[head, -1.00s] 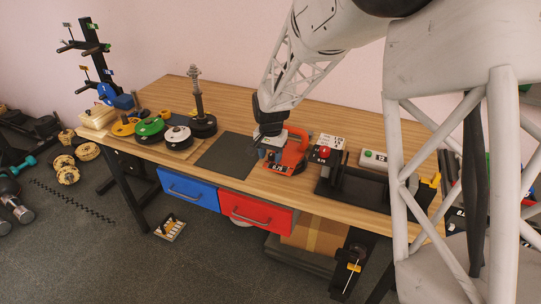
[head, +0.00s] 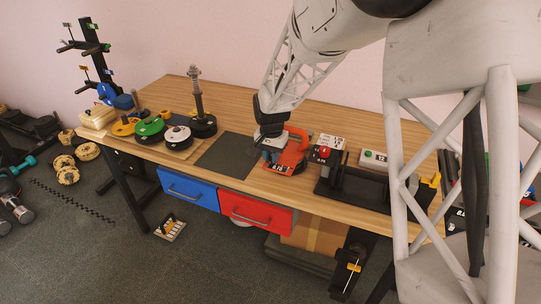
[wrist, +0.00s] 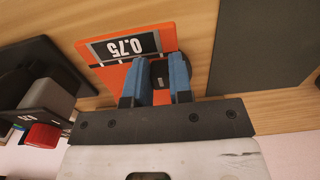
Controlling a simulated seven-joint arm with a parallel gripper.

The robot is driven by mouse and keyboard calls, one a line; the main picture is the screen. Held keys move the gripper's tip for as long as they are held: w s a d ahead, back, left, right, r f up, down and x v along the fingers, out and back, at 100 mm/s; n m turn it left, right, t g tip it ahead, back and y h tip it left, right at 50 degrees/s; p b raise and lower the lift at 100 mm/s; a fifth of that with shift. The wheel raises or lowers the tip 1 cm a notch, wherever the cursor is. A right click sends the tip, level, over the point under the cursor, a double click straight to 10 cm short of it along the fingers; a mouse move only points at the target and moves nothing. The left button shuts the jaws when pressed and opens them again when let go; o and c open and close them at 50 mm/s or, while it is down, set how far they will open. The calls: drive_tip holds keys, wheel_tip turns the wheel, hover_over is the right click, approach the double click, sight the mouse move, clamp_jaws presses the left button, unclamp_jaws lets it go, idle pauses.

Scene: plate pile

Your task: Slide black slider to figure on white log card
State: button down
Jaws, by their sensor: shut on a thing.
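An orange device (head: 292,158) sits on the wooden bench, right of the dark mat. In the wrist view its dark display (wrist: 126,46) reads 0.75, upside down. The black slider (wrist: 157,72) is a small dark knob at the device's edge. My gripper (wrist: 158,75) has its blue fingers on either side of the knob and is shut on it. It shows from above in the head view (head: 268,152). A white card (head: 330,141) with black figures lies right of the device. Its figures are too small to read surely.
A black stand with a red button (head: 324,152) is right of the device, and a pale box with a green button (head: 374,158) behind. Weight plates (head: 150,127) and a spring post (head: 198,98) stand left. The dark mat (head: 228,154) is bare.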

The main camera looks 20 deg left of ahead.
sight(290, 167)
drive_tip(key=shift+d, duration=3.4)
drive_tip(key=c, duration=1)
unclamp_jaws()
wheel_tip(290, 167, up, 8)
drive_tip(key=shift+f, duration=0.1)
drive_tip(key=shift+d, duration=0.1)
